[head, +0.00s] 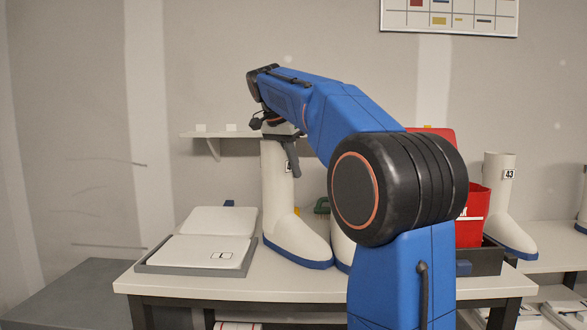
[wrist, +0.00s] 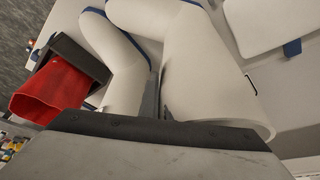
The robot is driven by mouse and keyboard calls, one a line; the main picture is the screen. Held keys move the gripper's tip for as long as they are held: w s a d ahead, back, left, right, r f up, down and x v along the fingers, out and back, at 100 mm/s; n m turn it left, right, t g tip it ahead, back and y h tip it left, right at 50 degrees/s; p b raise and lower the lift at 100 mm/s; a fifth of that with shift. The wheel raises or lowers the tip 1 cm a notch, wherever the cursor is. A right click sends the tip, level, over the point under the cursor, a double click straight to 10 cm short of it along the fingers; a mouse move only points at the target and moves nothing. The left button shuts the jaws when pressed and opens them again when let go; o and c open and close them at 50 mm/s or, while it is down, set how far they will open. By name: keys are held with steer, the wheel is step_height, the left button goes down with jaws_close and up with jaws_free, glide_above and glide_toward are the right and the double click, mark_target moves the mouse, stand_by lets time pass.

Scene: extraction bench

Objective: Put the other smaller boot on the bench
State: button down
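A white boot (head: 287,215) with a blue sole stands upright on the bench (head: 190,283), its toe to the right; a partly covered number label shows near its top. My gripper (head: 284,150) is at the top of its shaft, with one dark finger outside the shaft. The other finger is hidden. In the wrist view this boot (wrist: 205,65) is close beneath the gripper, and the dark finger lies between it and a second white boot (wrist: 122,65). In the head view the second boot (head: 342,248) is mostly hidden behind my arm. Whether the fingers press on the shaft cannot be seen.
A red container (head: 473,215) stands in a dark tray (head: 488,262) at the right. A boot labelled 43 (head: 497,200) stands on a surface behind right. A wall shelf (head: 200,134) is behind the gripper.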

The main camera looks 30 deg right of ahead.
steer(key=c, duration=2)
jaws_free()
steer(key=v, duration=1.1)
steer(key=shift+r, duration=0.1)
steer(key=shift+s+a+r, duration=0.1)
steer(key=shift+a+r, duration=0.1)
steer(key=shift+r, duration=0.2)
